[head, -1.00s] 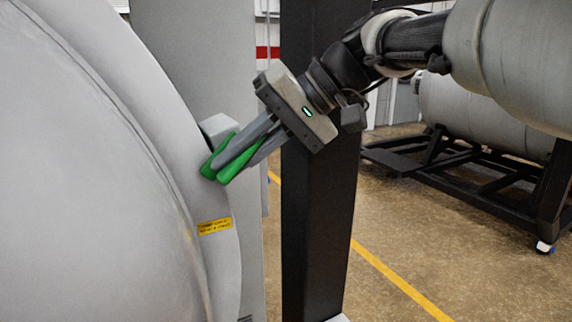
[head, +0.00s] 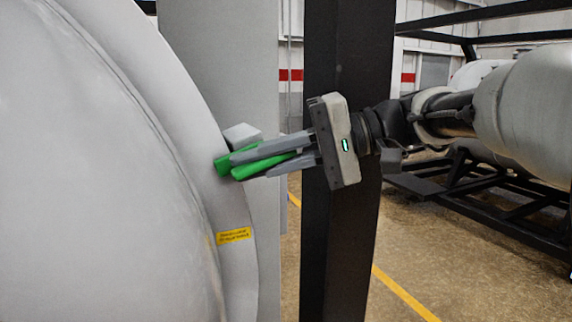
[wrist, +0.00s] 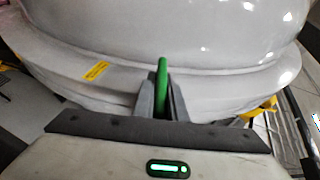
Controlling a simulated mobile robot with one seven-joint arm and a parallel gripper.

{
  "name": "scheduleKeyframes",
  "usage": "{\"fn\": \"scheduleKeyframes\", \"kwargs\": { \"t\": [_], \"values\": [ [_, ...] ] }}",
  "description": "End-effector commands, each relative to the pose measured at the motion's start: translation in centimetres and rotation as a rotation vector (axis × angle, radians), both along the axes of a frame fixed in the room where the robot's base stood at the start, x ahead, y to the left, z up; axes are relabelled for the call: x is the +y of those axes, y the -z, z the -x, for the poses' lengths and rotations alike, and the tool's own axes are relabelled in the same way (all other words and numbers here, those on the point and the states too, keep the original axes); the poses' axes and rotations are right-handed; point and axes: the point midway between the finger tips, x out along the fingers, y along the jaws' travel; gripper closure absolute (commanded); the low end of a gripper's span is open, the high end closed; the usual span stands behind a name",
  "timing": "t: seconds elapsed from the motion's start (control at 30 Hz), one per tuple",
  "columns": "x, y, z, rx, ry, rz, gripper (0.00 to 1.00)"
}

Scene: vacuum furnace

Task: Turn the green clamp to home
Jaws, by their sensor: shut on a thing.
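The green clamp (head: 222,165) sits on the rim of the large grey furnace door (head: 110,180), beside a small grey block (head: 241,134). Its handle points right and slightly up from the rim. My gripper (head: 262,160) reaches in from the right and is shut on the clamp, with green showing between and beyond the fingers. In the wrist view, the green clamp (wrist: 162,78) stands upright between my fingertips (wrist: 162,100). The fingers hide part of the handle.
A yellow label (head: 234,236) is on the rim below the clamp. A dark upright post (head: 340,240) stands close behind my gripper. A grey cylindrical vessel on a black frame (head: 470,205) stands at the right. Open floor (head: 450,265) lies in front of it.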

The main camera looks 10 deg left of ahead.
Motion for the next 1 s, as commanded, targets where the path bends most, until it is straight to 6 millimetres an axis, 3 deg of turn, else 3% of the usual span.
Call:
{"fn": "scheduleKeyframes", "kwargs": {
  "t": [0.27,0.3,0.4,0.77,1.0],
  "values": [
    [0.1,0.1,0.1,0.007,-0.005,-0.002,1.0],
    [0.1,0.1,0.1,0.007,-0.005,-0.002,0.83],
    [0.1,0.1,0.1,0.006,-0.004,-0.002,0.7],
    [-0.5,-0.1,-0.1,0.003,0.0,-0.001,0.7],
    [-4.6,-1.3,-0.8,0.002,0.004,-0.001,0.7]
  ]
}}
